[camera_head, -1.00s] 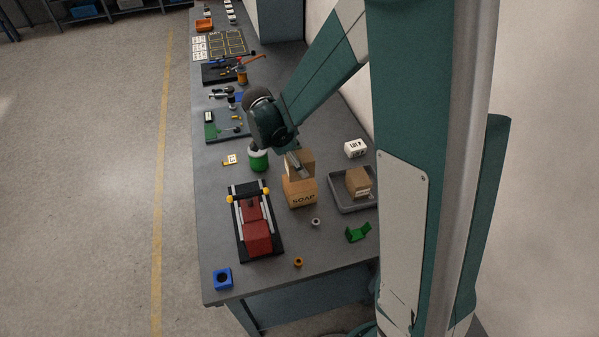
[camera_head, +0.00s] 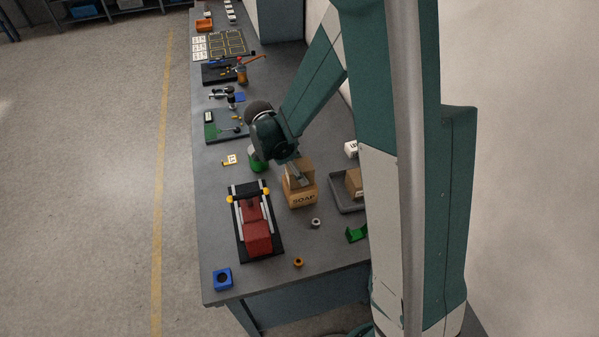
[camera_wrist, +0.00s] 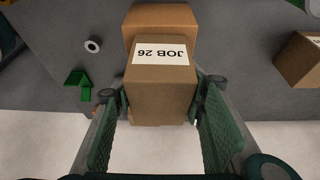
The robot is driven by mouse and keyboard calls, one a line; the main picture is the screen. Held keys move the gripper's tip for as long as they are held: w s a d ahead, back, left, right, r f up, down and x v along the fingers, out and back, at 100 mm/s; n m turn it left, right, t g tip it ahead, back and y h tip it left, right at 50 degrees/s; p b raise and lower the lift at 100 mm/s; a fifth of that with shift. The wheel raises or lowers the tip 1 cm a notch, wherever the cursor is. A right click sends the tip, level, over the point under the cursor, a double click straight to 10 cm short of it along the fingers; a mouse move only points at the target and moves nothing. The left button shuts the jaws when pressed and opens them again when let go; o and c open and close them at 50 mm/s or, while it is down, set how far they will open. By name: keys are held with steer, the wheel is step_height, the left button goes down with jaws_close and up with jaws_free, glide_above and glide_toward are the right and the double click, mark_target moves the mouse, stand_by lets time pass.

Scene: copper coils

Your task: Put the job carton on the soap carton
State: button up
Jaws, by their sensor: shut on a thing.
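The job carton (camera_wrist: 160,92) is a brown box with a white "JOB 26" label. My gripper (camera_wrist: 160,105) is shut on it, one finger on each side, in the wrist view. The soap carton (camera_head: 301,196) is a brown box marked SOAP on the bench. The job carton (camera_head: 299,173) appears directly above the soap carton in the head view, partly hidden by my gripper (camera_head: 301,177). In the wrist view the soap carton (camera_wrist: 160,16) shows behind the job carton. I cannot tell whether the two cartons touch.
A grey tray (camera_head: 344,204) with another brown carton (camera_head: 354,183) stands to the right, partly hidden by my arm. A black fixture with a red block (camera_head: 257,238) lies to the left. A grey ring (camera_head: 316,222) and green bracket (camera_head: 356,234) lie in front. A green container (camera_head: 257,164) stands behind.

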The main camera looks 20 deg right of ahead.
steer(key=shift+f, duration=0.2)
steer(key=o, duration=1)
steer(key=shift+r, duration=0.25)
steer(key=shift+v, duration=5.9)
steer(key=shift+s+d+r+n+t+y, duration=0.75)
steer(key=shift+s+d+r+n+t, duration=0.4)
steer(key=shift+s+r+n, duration=2.15)
steer(key=shift+s+d+r+n+t+y, duration=0.7)
steer(key=shift+s+d+r+n+t, duration=0.7)
steer(key=shift+s+n, duration=2.1)
steer(key=shift+s+d+r+n+t+y, duration=0.9)
steer(key=shift+s+r+n, duration=1.55)
steer(key=shift+s, duration=2.1)
